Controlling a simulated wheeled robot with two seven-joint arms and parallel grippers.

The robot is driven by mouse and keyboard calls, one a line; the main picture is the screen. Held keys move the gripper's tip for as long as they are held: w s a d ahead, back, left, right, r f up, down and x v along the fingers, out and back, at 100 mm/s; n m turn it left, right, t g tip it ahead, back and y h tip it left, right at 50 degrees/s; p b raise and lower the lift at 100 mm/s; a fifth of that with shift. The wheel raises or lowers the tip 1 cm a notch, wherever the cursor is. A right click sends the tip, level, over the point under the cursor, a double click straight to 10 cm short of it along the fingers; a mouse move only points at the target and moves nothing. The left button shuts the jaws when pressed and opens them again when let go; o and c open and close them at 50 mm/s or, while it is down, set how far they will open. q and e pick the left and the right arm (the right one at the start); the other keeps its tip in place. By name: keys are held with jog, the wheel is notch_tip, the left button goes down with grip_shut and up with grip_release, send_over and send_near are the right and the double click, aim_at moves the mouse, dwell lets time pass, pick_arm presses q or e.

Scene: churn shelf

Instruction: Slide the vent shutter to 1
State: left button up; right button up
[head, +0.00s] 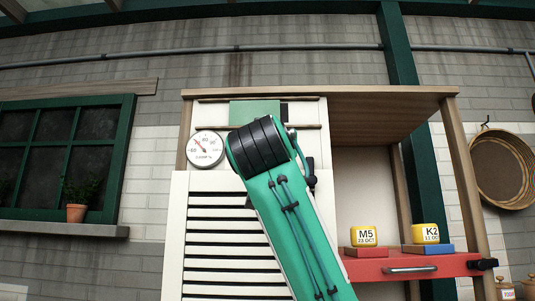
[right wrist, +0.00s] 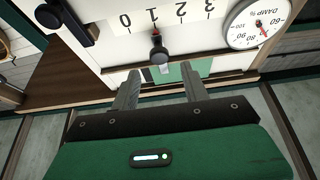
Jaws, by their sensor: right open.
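The vent shutter is a green panel (head: 254,112) in a slot at the top of the pale cabinet front. It also shows in the right wrist view (right wrist: 190,70). Its black knob (right wrist: 158,46), with a red mark, stands by a white scale strip (right wrist: 167,16) numbered 0 to 3, upside down there. The red mark is close to 1; the slant hides the exact reading. My right gripper (right wrist: 160,80) is open and empty; the knob appears between and beyond its fingertips, apart from them. In the head view my right arm hides the knob and scale. My left gripper is out of view.
A damp dial (head: 205,149) is left of my arm, above a white louvred panel (head: 225,235). To the right, a red drawer shelf (head: 375,268) carries yellow blocks M5 (head: 363,236) and K2 (head: 426,233). A dark round handle (right wrist: 48,16) sticks out beside the scale.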

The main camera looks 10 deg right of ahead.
jog(key=b+v, duration=0.2)
jog(key=v, duration=0.4)
jog(key=shift+s+f+b, duration=0.15)
jog(key=shift+s+b, duration=0.15)
jog(key=shift+s, duration=0.05)
jog(key=shift+w+a, duration=0.1)
